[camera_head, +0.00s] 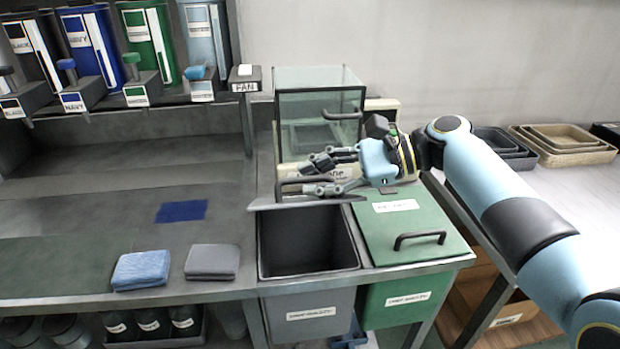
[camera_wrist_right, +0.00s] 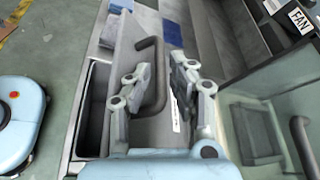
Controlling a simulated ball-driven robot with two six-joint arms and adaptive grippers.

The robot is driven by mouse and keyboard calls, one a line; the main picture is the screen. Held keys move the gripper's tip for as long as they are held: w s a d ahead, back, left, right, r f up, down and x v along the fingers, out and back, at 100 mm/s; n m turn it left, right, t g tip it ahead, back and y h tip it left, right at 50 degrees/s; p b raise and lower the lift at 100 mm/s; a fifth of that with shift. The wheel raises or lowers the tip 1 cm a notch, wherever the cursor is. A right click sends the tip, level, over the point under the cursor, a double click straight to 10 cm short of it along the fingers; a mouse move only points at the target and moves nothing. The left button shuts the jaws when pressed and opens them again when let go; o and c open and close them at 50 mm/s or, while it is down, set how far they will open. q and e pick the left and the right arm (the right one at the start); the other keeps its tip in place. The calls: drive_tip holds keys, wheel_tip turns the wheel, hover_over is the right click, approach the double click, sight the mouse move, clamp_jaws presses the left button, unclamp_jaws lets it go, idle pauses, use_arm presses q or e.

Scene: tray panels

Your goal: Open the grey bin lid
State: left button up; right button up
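The grey bin (camera_head: 308,290) stands uncovered at the counter's front edge, its dark inside showing. Its grey lid (camera_head: 310,202) is raised along the back of the opening and seen nearly edge-on; its dark handle (camera_head: 290,186) shows just above. My right gripper (camera_head: 322,174) reaches in from the right above the lid, fingers apart. In the right wrist view, the lid (camera_wrist_right: 128,45) lies beneath the gripper (camera_wrist_right: 155,85), and the handle (camera_wrist_right: 157,70) rises between the open fingers. The handle looks close to the left finger; I cannot tell whether they touch. My left gripper is not in view.
The green bin's lid (camera_head: 400,225) is closed, right of the grey bin. A glass box (camera_head: 318,95) stands behind. A blue cloth (camera_head: 141,270) and a grey cloth (camera_head: 212,261) lie left of the opening. The counter farther left is mostly clear.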

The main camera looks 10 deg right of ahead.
drive_tip(key=v, duration=1)
drive_tip(key=shift+d+r, duration=0.2)
drive_tip(key=shift+d, duration=0.15)
drive_tip(key=shift+c, duration=0.4)
